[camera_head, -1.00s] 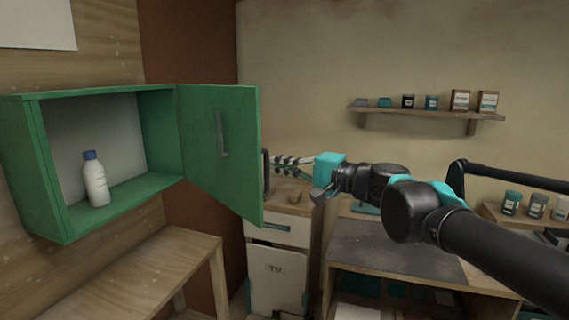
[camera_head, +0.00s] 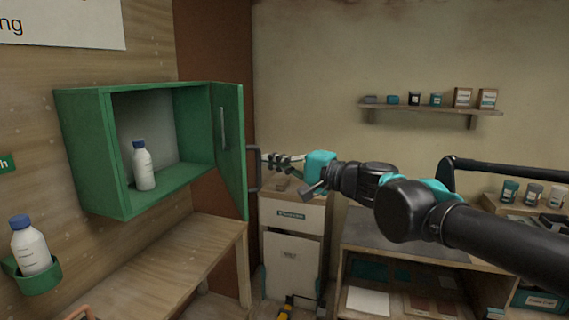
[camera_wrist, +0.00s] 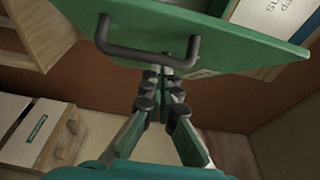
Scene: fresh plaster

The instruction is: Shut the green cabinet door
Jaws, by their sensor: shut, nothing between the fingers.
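The green cabinet (camera_head: 95,165) hangs on the wooden wall at left in the head view, its front open. Its green door (camera_head: 232,165) stands ajar at the right side, seen nearly edge-on, with a grey handle (camera_head: 222,128) on the face towards the camera. A dark handle (camera_head: 254,172) sticks out from the other face. My gripper (camera_head: 266,158) is shut and empty, just right of the door. In the wrist view, the shut fingertips (camera_wrist: 167,72) are close to the dark handle (camera_wrist: 140,58) on the green door (camera_wrist: 225,30); I cannot tell if they touch.
A white bottle (camera_head: 144,168) stands inside the cabinet. Another bottle (camera_head: 30,246) sits in a green wall holder (camera_head: 40,278). A wooden table (camera_head: 170,258) is below the cabinet; a drawer unit (camera_head: 292,240) stands behind my gripper. A shelf (camera_head: 430,110) hangs on the back wall.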

